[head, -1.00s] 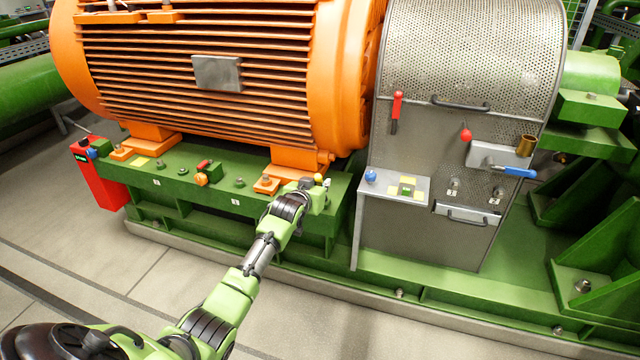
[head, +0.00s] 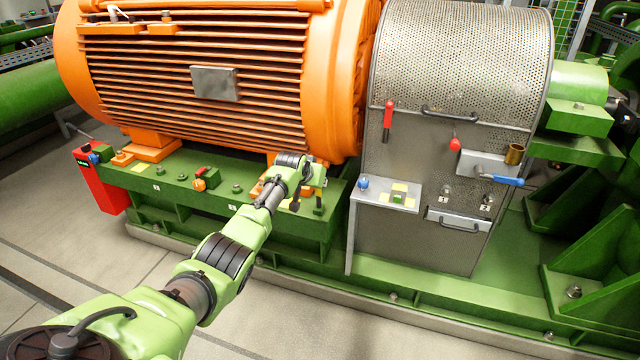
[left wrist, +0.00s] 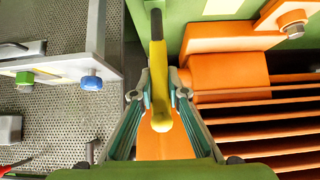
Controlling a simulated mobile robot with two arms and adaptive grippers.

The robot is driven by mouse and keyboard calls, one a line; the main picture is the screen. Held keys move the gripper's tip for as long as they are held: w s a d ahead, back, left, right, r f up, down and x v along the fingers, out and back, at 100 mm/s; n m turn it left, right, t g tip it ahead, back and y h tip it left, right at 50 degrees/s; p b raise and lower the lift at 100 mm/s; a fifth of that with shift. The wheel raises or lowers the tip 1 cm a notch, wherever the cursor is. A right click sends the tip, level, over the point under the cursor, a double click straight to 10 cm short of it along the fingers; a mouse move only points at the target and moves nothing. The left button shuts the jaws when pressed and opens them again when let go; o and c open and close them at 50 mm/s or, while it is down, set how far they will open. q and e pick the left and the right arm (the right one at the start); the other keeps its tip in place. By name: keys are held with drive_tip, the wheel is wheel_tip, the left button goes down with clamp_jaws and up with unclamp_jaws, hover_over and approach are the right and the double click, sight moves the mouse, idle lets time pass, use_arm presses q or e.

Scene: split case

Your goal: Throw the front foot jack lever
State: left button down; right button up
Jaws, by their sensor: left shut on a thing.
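The front foot jack lever (left wrist: 158,85) has a dark shaft and a yellow grip. In the left wrist view it runs down the middle, between the fingers of my left gripper (left wrist: 160,80). The fingers are shut on the yellow grip. In the head view my left gripper (head: 308,190) is at the right end of the green motor base, by the orange motor foot. There the gripper and wrist hide most of the lever, so its tilt cannot be told.
The large orange motor (head: 210,70) stands just behind the gripper. To its right is a perforated grey guard (head: 455,60) with a small grey shelf (head: 375,200) carrying a blue knob (head: 363,183). A red box (head: 100,180) stands at the left end. The floor in front is clear.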

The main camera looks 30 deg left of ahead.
use_arm(q)
drive_tip(key=shift+w+a+r+g, duration=0.1)
drive_tip(key=shift+w+r+g, duration=0.1)
drive_tip(key=shift+w+g, duration=0.15)
drive_tip(key=shift+w, duration=0.2)
use_arm(e)
drive_tip(key=shift+w+d+f, duration=0.1)
drive_tip(key=shift+w+f, duration=0.1)
drive_tip(key=shift+w, duration=0.05)
use_arm(q)
drive_tip(key=shift+g+h, duration=0.25)
drive_tip(key=shift+h, duration=0.05)
use_arm(e)
drive_tip(key=shift+w, duration=0.15)
use_arm(q)
drive_tip(key=shift+a, duration=0.1)
use_arm(e)
drive_tip(key=shift+f, duration=0.1)
use_arm(q)
drive_tip(key=c, duration=2)
unclamp_jaws()
drive_tip(key=shift+f, duration=0.15)
drive_tip(key=shift+o, duration=0.2)
use_arm(e)
drive_tip(key=shift+s, duration=0.2)
